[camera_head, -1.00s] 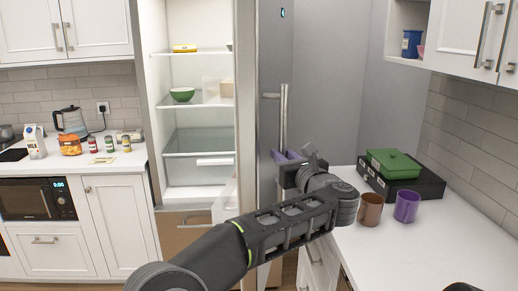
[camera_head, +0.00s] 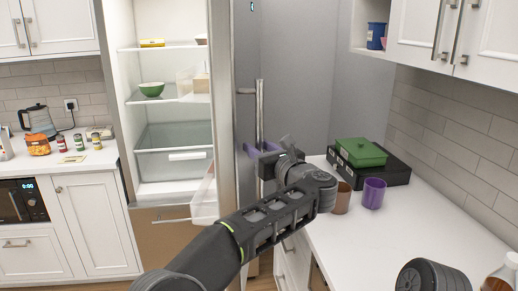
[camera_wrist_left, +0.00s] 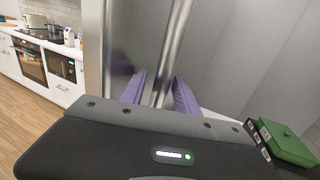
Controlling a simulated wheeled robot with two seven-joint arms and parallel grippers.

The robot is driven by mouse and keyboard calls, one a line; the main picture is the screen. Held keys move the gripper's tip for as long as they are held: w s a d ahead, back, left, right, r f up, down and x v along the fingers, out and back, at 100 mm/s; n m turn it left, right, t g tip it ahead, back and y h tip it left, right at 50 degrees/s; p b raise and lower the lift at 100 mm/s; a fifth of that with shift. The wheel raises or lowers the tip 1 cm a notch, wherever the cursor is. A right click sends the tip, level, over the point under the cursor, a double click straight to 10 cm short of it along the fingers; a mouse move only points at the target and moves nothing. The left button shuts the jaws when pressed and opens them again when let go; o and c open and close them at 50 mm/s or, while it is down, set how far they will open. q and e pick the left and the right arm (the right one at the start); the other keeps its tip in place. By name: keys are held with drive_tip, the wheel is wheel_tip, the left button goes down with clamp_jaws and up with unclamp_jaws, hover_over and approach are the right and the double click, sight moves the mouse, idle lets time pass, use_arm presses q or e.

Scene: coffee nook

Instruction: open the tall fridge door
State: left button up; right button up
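The tall fridge (camera_head: 120,120) stands open, with its shelves and clear drawer showing. Its grey door (camera_head: 290,80) is swung out to the right, with the front face towards the right counter. The vertical metal door handle (camera_head: 259,105) is on that face, and it also shows in the left wrist view (camera_wrist_left: 171,50). My left gripper (camera_head: 262,150) is at the handle's lower part. In the left wrist view its purple fingers (camera_wrist_left: 160,88) stand apart on either side of the handle, with a gap visible. My right gripper is out of view.
The right counter (camera_head: 420,220) holds a black box (camera_head: 398,172) with a green container (camera_head: 360,153), a brown mug (camera_head: 341,200) and a purple mug (camera_head: 373,193). My left forearm crosses low in front of the fridge. A left counter (camera_head: 85,163) carries small items.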

use_arm(q)
drive_tip(key=shift+o, duration=0.2)
drive_tip(key=shift+s+d+f, duration=0.1)
drive_tip(key=shift+f, duration=0.05)
drive_tip(key=shift+s+d, duration=0.1)
drive_tip(key=shift+s, duration=0.1)
drive_tip(key=b+v, duration=0.4)
drive_tip(key=v, duration=0.2)
drive_tip(key=shift+s+d+f, duration=0.1)
drive_tip(key=shift+s+d, duration=0.15)
drive_tip(key=shift+s, duration=0.3)
